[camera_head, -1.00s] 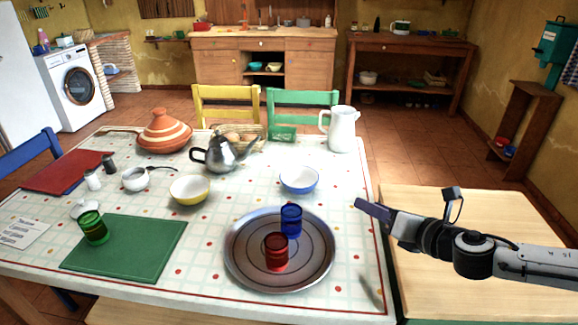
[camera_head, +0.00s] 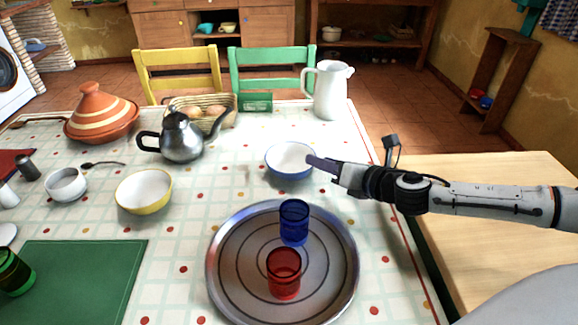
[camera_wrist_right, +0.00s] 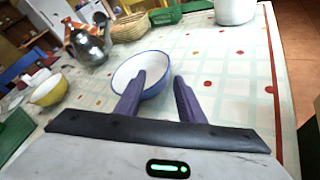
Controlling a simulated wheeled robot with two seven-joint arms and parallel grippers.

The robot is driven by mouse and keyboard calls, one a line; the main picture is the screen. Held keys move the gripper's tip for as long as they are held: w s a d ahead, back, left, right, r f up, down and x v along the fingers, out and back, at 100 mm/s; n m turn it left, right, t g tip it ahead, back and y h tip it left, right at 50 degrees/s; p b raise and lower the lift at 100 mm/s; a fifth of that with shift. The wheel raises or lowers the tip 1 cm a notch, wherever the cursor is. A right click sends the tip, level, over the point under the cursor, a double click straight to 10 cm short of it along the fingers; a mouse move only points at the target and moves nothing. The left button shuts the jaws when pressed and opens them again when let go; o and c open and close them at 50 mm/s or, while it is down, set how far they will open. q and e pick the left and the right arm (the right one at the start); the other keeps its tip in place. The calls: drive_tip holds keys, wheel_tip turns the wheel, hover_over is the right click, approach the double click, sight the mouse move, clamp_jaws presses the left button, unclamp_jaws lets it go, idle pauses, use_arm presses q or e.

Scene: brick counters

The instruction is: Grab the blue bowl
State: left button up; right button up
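The blue bowl (camera_head: 291,160) is white inside with a blue rim and stands upright on the table, behind the round metal tray. My right gripper (camera_head: 312,161) is at the right side of this bowl in the head view. In the right wrist view, its two dark fingers (camera_wrist_right: 160,88) are apart, and the bowl (camera_wrist_right: 141,73) shows beyond them. The left fingertip overlaps the bowl's near right part; I cannot tell whether it touches. Nothing is held between the fingers. My left gripper is in neither view.
The metal tray (camera_head: 228,262) holds a blue glass (camera_head: 294,222) and a red glass (camera_head: 284,274). A yellow bowl (camera_head: 144,191), a metal teapot (camera_head: 182,140) and a white jug (camera_head: 330,90) stand around. The tablecloth right of the tray is clear.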

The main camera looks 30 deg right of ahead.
sight(302, 153)
drive_tip(key=x, duration=0.2)
drive_tip(key=shift+w+f, duration=0.1)
drive_tip(key=shift+w, duration=0.25)
drive_tip(key=shift+d+x, duration=0.15)
drive_tip(key=shift+x, duration=1.2)
drive_tip(key=shift+d+x, duration=0.2)
drive_tip(key=shift+x, duration=1.2)
clamp_jaws()
